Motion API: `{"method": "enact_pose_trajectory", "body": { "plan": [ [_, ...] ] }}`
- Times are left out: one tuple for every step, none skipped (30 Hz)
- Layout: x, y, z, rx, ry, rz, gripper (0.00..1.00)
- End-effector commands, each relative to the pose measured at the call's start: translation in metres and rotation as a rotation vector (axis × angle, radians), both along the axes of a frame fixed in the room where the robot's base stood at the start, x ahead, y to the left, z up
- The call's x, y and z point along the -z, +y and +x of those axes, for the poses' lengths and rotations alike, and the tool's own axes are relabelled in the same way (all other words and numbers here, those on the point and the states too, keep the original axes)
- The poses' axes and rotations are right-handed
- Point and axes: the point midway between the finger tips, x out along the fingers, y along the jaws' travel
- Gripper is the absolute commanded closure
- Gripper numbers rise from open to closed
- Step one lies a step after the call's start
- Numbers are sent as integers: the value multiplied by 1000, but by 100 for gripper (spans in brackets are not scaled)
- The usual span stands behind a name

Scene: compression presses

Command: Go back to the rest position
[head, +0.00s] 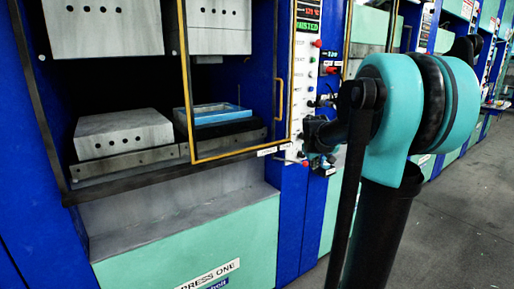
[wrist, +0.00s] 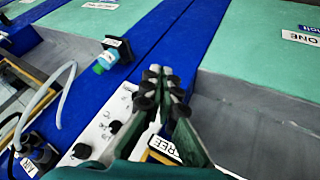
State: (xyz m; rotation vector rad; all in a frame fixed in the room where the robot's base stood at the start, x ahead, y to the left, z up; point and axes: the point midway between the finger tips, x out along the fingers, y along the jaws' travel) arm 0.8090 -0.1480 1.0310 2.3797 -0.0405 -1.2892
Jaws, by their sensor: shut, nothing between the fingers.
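My gripper (wrist: 163,82) shows in the wrist view with its dark fingertips close together and nothing held between them. It is in front of the blue frame and the white control panel (wrist: 108,125) of a press. In the head view my teal and black arm stands at the right of press one (head: 208,275) and hides part of the machines behind it. The gripper itself cannot be clearly made out there.
Press one's opening holds a grey block (head: 123,135) and a blue-framed mould (head: 214,113) behind a yellow-edged guard (head: 277,100). A control panel (head: 304,75) with buttons stands close to my arm. The grey floor (head: 450,220) at the right is clear.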

Motion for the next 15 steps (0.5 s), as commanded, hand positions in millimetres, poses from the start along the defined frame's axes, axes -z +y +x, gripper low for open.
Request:
{"method": "enact_pose_trajectory", "body": {
  "plan": [
    [16, 11, -25, 14, 12, 30, 100],
    [26, 17, -40, 23, 20, 51, 100],
    [40, 26, -62, 40, 33, 81, 100],
    [51, 33, -79, 52, 42, 103, 100],
    [63, 40, -96, 64, 53, 126, 100],
    [77, 48, -118, 80, 66, 155, 100],
    [88, 54, -135, 93, 76, 176, 100],
    [99, 60, -152, 104, 87, 197, 100],
    [113, 67, -175, 119, 102, 223, 100],
    [123, 73, -191, 131, 112, 243, 100],
    [133, 77, -207, 142, 124, 260, 100],
    [146, 83, -227, 156, 136, 282, 100],
    [154, 87, -241, 166, 146, 299, 100],
    [162, 91, -254, 175, 156, 313, 100],
    [172, 95, -270, 186, 167, 328, 100]
  ]
}}
